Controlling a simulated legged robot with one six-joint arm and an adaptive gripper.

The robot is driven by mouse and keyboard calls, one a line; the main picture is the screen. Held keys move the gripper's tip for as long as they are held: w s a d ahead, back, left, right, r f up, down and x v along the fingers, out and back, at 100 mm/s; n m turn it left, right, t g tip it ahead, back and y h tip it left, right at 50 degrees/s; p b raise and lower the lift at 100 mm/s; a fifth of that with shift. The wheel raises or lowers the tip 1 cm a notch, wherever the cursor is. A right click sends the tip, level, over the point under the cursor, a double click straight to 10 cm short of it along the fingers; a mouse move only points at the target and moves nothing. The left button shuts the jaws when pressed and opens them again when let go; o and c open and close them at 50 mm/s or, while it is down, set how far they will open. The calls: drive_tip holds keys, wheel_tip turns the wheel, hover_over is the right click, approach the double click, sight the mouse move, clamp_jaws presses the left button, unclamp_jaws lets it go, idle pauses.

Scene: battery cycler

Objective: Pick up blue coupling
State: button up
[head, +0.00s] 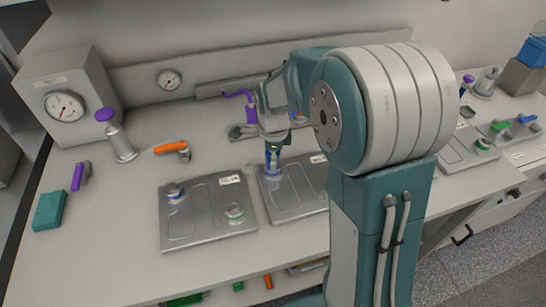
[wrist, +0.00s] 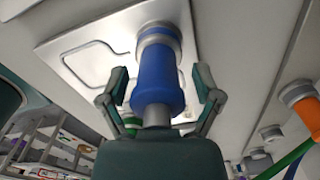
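The blue coupling (head: 272,160) stands upright at the back left of the middle flat metal plate (head: 290,205). In the wrist view the blue coupling (wrist: 158,80) fills the centre, its far end at a grey ring on the plate (wrist: 75,50). My gripper (head: 271,136) is directly above the coupling, pointing down. In the wrist view my gripper (wrist: 160,82) has its two fingers apart, one on each side of the coupling, with gaps showing on both sides. My arm hides the right part of the middle plate in the head view.
A left plate (head: 205,228) carries a blue-ringed and a green-ringed fitting. An orange-handled valve (head: 172,149), a purple-capped cylinder (head: 121,143), a gauge box (head: 68,98) and a teal block (head: 49,210) stand leftward. A purple-handled part (head: 246,105) is behind my gripper. The front left bench is clear.

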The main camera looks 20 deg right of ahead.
drive_tip(key=shift+a, duration=0.2)
clamp_jaws()
drive_tip(key=shift+d, duration=0.1)
drive_tip(key=shift+r, duration=0.55)
drive_tip(key=r, duration=0.2)
drive_tip(key=shift+d+r, duration=0.2)
drive_tip(key=shift+r, duration=0.15)
drive_tip(key=s+d+r, duration=0.8)
drive_tip(key=d+r, duration=0.1)
drive_tip(key=d, duration=0.2)
drive_tip(key=shift+r, duration=0.1)
